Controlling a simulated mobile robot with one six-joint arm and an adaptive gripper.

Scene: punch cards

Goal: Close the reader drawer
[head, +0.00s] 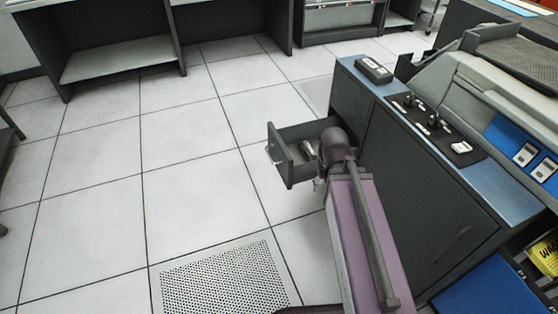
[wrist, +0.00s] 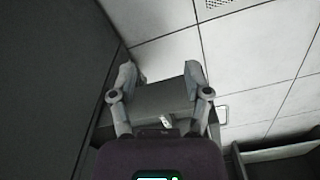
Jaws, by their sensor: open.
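The reader drawer (head: 279,156) is a dark grey box standing open, pulled out to the left from the side of the dark cabinet (head: 425,190) in the head view. A small light handle (head: 269,153) is on its front panel. My gripper is mostly hidden behind my own wrist in the head view, beside the drawer. In the wrist view my gripper (wrist: 160,78) is open, with its two fingers apart and the drawer (wrist: 160,95) showing between and beyond them. I cannot tell whether a finger touches the drawer. Nothing is held.
A small object (head: 308,150) lies in the drawer. The cabinet's blue top carries a control panel (head: 435,122) and a small dark device (head: 374,70). Tiled floor (head: 190,140) is clear left of the drawer. Desks (head: 120,50) stand at the back.

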